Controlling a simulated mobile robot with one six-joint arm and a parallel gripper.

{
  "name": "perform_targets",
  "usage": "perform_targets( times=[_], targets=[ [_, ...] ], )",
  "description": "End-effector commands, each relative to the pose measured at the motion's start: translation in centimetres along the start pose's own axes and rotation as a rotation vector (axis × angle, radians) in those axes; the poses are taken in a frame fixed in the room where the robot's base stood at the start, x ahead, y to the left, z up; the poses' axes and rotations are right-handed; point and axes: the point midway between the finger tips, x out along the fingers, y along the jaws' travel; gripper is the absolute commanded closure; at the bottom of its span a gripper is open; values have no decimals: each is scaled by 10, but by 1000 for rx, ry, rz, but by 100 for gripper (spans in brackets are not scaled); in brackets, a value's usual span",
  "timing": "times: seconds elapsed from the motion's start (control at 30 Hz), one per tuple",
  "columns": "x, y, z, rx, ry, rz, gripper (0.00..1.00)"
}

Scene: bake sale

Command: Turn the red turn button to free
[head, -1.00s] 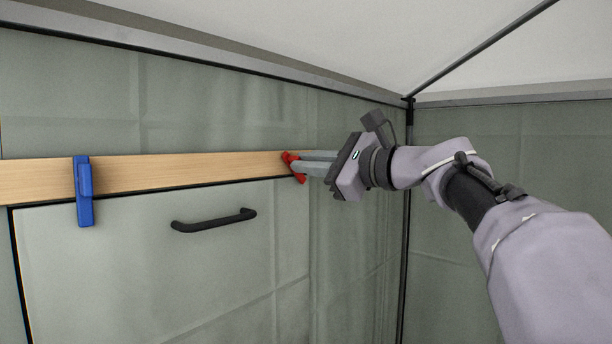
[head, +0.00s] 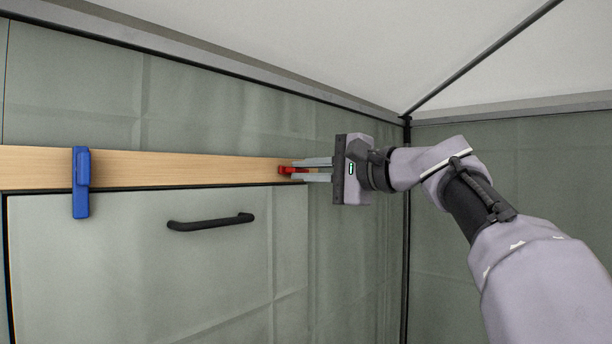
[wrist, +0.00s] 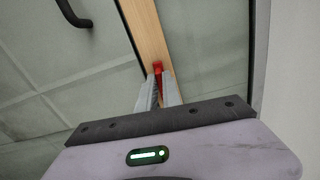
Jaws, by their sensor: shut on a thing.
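The red turn button (head: 288,170) sits at the right end of the wooden rail (head: 200,168). It lies roughly along the rail, about level, and part of it is hidden by the fingers. My gripper (head: 306,170) is shut on it, one finger above and one below. In the wrist view the red button (wrist: 157,68) shows between the fingertips (wrist: 158,86), in line with the wooden rail (wrist: 146,32). A blue turn button (head: 81,182) stands upright at the rail's left, reaching down over the panel (head: 120,270).
The grey-green panel below the rail has a black bar handle (head: 210,222). Fabric walls meet at a dark corner post (head: 406,230) to the right of my gripper. The space in front of the panel is clear.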

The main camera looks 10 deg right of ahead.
Motion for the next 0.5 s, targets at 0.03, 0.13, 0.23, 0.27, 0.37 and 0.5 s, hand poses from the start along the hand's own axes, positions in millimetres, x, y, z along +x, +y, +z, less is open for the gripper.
perform_targets(
  times=[0.03,0.13,0.23,0.27,0.37,0.5],
  targets=[
    [0,0,0,-10,0,-1,100],
    [0,0,0,-26,0,-2,100],
    [0,-1,0,-35,0,-2,100],
    [0,-1,0,-36,0,-2,100],
    [0,-1,0,-38,0,-2,100],
    [0,-1,0,-38,0,-2,100]
  ],
)
